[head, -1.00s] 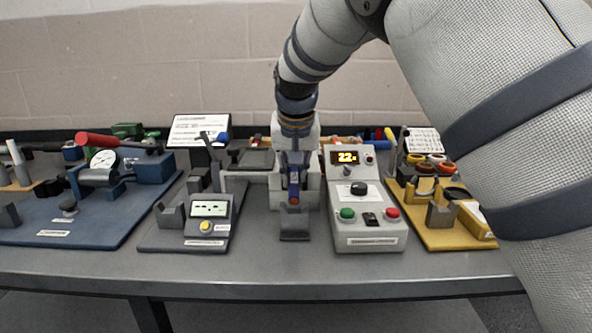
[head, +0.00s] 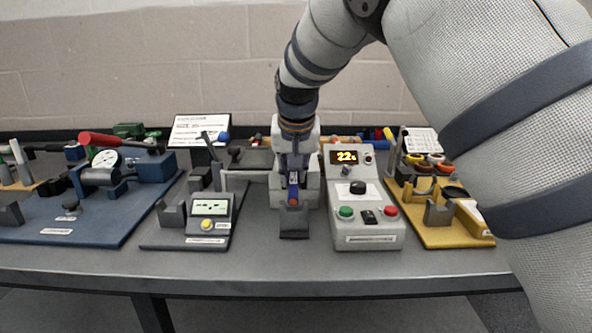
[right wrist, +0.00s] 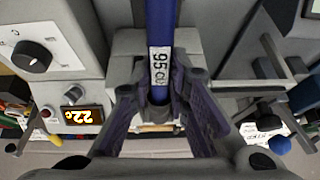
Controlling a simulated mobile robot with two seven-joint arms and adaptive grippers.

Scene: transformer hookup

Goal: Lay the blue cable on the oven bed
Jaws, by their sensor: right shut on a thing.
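The blue cable (head: 293,192) is in my right gripper, at the middle of the bench in the head view. In the right wrist view the cable (right wrist: 160,22) runs straight from the top edge to the gripper, with a white label reading 95. My right gripper (right wrist: 165,103) is shut on it, one purple finger on each side. Pale grey blocks, which look like the oven bed (right wrist: 188,42), lie below and on both sides of the cable. I cannot tell whether the cable touches them. The far end of the cable is hidden by the gripper. My left gripper is out of view.
A grey control box (head: 367,216) with a 22 display stands just right of the gripper. A grey fixture with a meter (head: 210,207) stands to the left. A blue board (head: 85,225) is at far left and a yellow board (head: 440,232) at right. The bench front strip is clear.

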